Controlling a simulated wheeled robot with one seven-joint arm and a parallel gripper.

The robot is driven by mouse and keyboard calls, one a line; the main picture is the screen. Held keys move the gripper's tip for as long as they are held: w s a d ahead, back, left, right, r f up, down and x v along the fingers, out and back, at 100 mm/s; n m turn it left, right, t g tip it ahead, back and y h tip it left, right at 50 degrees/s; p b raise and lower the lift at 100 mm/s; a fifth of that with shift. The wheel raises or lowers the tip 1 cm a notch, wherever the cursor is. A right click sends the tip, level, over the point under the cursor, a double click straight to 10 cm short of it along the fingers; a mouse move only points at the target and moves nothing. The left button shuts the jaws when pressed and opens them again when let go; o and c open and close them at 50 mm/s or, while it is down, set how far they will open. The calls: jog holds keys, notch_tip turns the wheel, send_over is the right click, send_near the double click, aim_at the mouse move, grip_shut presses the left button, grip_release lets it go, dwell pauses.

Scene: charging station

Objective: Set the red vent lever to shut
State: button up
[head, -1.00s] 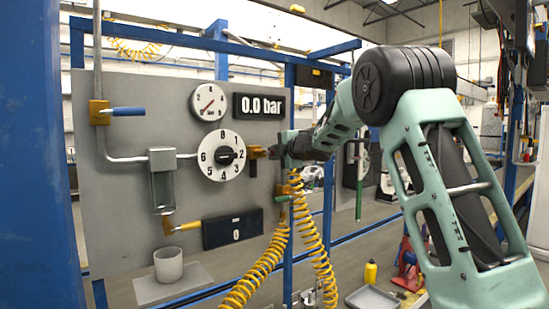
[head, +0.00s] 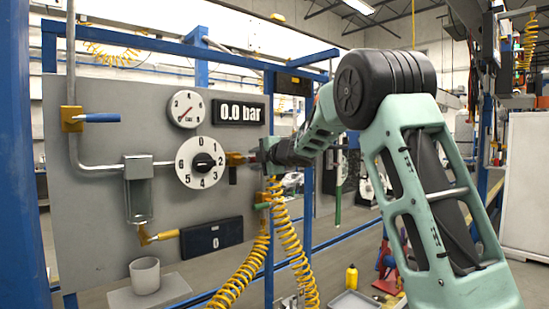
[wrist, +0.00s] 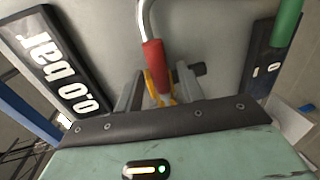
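In the wrist view, the red lever handle (wrist: 154,62) lies in the gap between the two fingers of my gripper (wrist: 159,85). A curved silver pipe or rod leads up from it, and yellow metal shows beyond the fingertips. The fingers are apart, with narrow gaps beside the red handle; contact is not clear. In the head view, my gripper (head: 258,156) is at the right of the panel, beside a yellow valve body (head: 236,159). The red handle is hidden there by my gripper.
The grey panel (head: 85,215) carries a numbered dial (head: 188,168), gauge (head: 186,108), 0.0 bar display (head: 240,110), blue lever (head: 101,117) and dark counter (head: 205,238). A green handle (wrist: 287,22) is near my gripper. Yellow coiled hoses (head: 290,250) hang below.

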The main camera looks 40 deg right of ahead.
jog(key=s+r+b, duration=0.1)
jog(key=s+r, duration=0.2)
jog(key=s, duration=1.2)
jog(key=shift+s+d, duration=0.2)
jog(key=shift+s, duration=0.15)
jog(key=s+a+f+m+g, duration=0.2)
jog(key=a+f+m+g, duration=0.15)
jog(key=a+f, duration=0.65)
jog(key=s+a+f+m+g, duration=0.15)
jog(key=a+f+m, duration=0.35)
jog(key=a, duration=0.8)
jog(key=s+a+f+m+g, duration=0.1)
jog(key=s+a+f+g, duration=0.4)
jog(key=s+a+f, duration=0.6)
jog(key=s+a+f+g, duration=0.1)
jog(key=s+f+g, duration=0.1)
jog(key=s, duration=0.7)
jog(key=s+a+f+m+g, duration=0.1)
jog(key=s+f+g, duration=0.2)
jog(key=s, duration=0.6)
jog(key=shift+s+a+g, duration=0.35)
jog(key=shift+a+g, duration=0.05)
